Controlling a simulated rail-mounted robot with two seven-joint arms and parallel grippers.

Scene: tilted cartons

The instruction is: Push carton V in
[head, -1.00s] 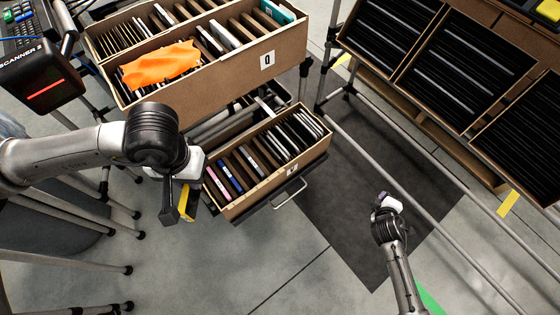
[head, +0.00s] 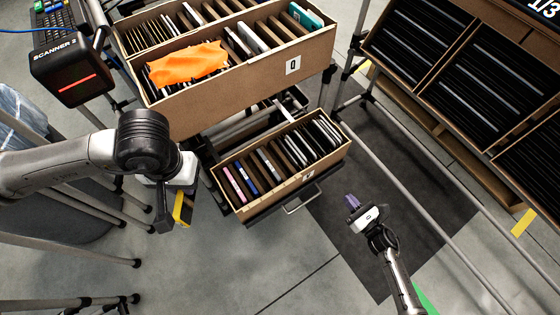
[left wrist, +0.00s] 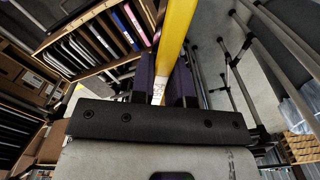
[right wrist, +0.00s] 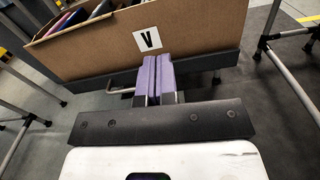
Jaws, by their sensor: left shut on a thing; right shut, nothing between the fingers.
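Carton V (head: 320,165) is a brown open box of upright sleeves on a low pull-out shelf under carton Q. Its V label (right wrist: 147,39) faces me in the right wrist view. My right gripper (head: 352,202) is shut and empty, with its purple fingertips pointing at the carton's front. In the right wrist view the fingertips (right wrist: 158,78) overlap the carton's lower front; I cannot tell if they touch. My left gripper (left wrist: 170,85) is shut on a yellow item (left wrist: 176,30), left of the carton. The yellow item also shows in the head view (head: 182,208).
Carton Q (head: 240,85), with an orange cloth (head: 188,63), stands above and behind. A bar handle (head: 302,198) juts out below carton V's front. A scanner (head: 68,68) stands at left, and a rack of dark sleeves (head: 450,75) at right. The floor in front is clear.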

